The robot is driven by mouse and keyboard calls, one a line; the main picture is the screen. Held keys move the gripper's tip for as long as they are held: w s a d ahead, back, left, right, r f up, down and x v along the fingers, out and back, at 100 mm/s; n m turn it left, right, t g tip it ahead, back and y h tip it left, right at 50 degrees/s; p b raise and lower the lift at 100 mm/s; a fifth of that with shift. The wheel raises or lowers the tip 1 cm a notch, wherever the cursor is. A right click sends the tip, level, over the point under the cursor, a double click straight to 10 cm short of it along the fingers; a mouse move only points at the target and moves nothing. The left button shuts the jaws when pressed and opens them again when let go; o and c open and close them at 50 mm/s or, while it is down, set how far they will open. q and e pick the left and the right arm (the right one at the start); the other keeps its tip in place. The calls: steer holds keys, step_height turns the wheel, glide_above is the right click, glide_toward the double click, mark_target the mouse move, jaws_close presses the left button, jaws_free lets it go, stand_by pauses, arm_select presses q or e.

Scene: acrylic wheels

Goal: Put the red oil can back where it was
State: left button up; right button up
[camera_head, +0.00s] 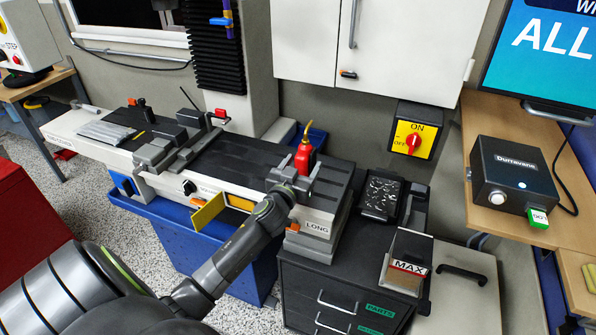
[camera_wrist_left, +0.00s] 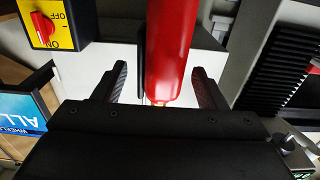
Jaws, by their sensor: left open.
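The red oil can (camera_head: 304,158) with its thin yellow spout stands upright over the dark bed of the machine (camera_head: 240,158), above the "LONG" end. The gripper and arm hide its base, so I cannot tell what it rests on. My left gripper (camera_head: 291,183) is at the lower part of the can, on its near side. In the left wrist view the red can (camera_wrist_left: 168,48) lies between the two dark fingers of the left gripper (camera_wrist_left: 162,86), with a gap visible on each side. The jaws are open. My right gripper is not in view.
A "LONG" block (camera_head: 316,229) and a black cabinet (camera_head: 335,282) lie below and right of the gripper. A dark tray (camera_head: 381,194) and a "MAX" block (camera_head: 406,266) stand farther right. A red and yellow switch (camera_head: 413,140) is on the wall.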

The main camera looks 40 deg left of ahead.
arm_select(q)
steer(key=b+v, duration=0.2)
steer(key=v, duration=1)
steer(key=shift+r, duration=0.15)
